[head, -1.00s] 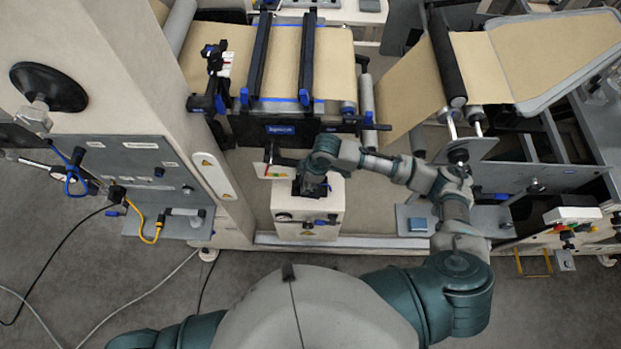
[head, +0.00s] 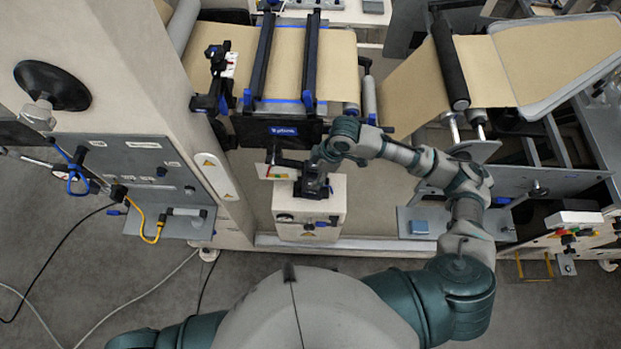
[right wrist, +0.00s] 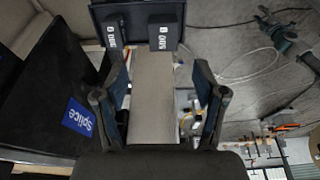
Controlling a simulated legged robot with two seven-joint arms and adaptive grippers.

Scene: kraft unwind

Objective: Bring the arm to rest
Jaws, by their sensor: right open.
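My right arm reaches up the right side of the head view and bends back to the left. Its gripper (head: 314,188) hangs over the small cream cabinet (head: 310,212), just below the dark splice plate (head: 285,132). In the right wrist view its two fingers stand wide apart, and the right gripper (right wrist: 160,100) is open. A grey bar (right wrist: 153,95) shows between the fingers; nothing is seen gripped. The blue "Splice" label (right wrist: 77,117) is left of the fingers.
Brown kraft web (head: 335,65) runs over the machine. A tall cream post (head: 150,90) stands left and a grey side frame (head: 555,183) right. Cables (head: 100,290) trail on open floor at lower left.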

